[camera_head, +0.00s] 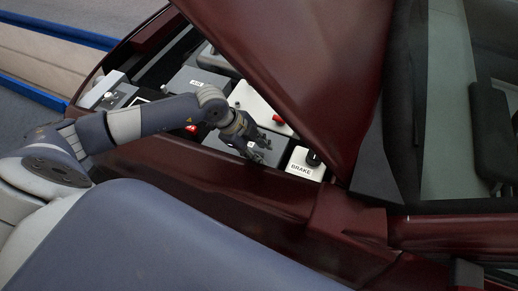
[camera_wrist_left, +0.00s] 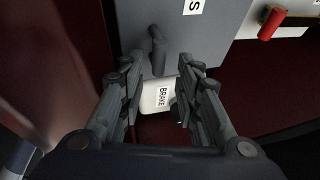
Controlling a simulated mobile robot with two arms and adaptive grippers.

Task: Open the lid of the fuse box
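The fuse box is most likely the dark grey box (camera_head: 277,153) in the engine bay under my left gripper; it also fills the middle of the left wrist view (camera_wrist_left: 205,55). Only the letter S of its white label shows there. Its lid looks shut. A small dark handle (camera_wrist_left: 157,45) stands up from it. My left gripper (camera_head: 264,149) is open, with its fingers pointing at the box. In the left wrist view the handle lies between the fingertips (camera_wrist_left: 161,60) or just past them; contact cannot be told. My right gripper is not in view.
A white brake fluid reservoir (camera_head: 305,164) with a dark cap stands right beside the grey box. The raised dark red hood (camera_head: 300,60) hangs close above my left arm. A red part (camera_head: 278,119) is behind the gripper. The red car body edge (camera_head: 230,190) runs in front.

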